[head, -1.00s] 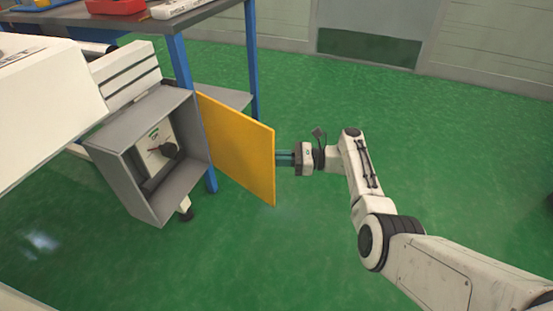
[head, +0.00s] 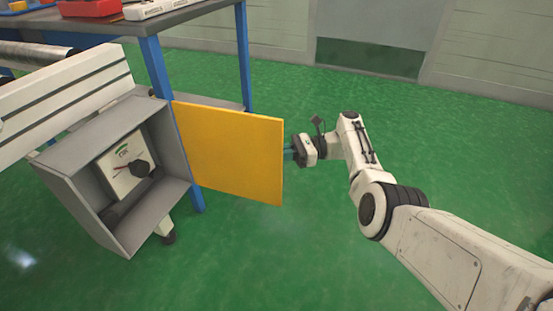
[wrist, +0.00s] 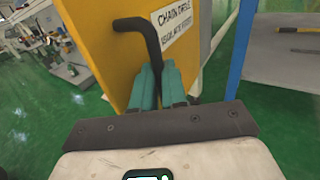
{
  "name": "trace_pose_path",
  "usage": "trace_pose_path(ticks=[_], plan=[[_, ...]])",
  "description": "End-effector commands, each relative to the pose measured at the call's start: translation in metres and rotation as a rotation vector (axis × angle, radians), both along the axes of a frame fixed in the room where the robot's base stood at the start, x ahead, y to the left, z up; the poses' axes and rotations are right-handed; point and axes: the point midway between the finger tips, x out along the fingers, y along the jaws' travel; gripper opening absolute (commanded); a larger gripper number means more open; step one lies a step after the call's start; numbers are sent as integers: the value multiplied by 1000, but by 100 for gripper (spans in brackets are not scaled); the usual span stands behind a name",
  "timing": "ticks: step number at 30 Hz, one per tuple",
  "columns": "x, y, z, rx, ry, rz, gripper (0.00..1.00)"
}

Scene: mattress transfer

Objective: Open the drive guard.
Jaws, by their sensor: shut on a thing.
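The drive guard is a yellow panel (head: 228,150) hinged on the right side of a grey box (head: 70,190). It stands swung well out from the box, so the dial plate (head: 124,172) and dark knob inside are in plain view. My gripper (head: 290,152) is at the panel's free right edge, its fingertips hidden behind the panel. In the wrist view the panel's outer face (wrist: 108,38) carries a black bent handle (wrist: 150,40) and a white label. My teal gripper fingers (wrist: 160,82) are shut on the handle's lower part.
A workbench (head: 195,18) with blue legs stands behind the box, with a red tray (head: 90,8) on it. A conveyor rail (head: 65,90) lies above the box. The green floor (head: 400,130) to the right is clear apart from my arm.

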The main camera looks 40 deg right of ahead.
Motion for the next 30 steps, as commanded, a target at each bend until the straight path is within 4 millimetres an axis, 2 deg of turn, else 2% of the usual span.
trace_pose_path(ticks=[1,16,17,24,30], plan=[[4,5,3,3,-6,12,0],[4,5,4,3,-5,23,0],[4,5,4,3,-5,23,15],[2,3,2,2,-3,21,38],[1,2,1,1,-2,20,38]])
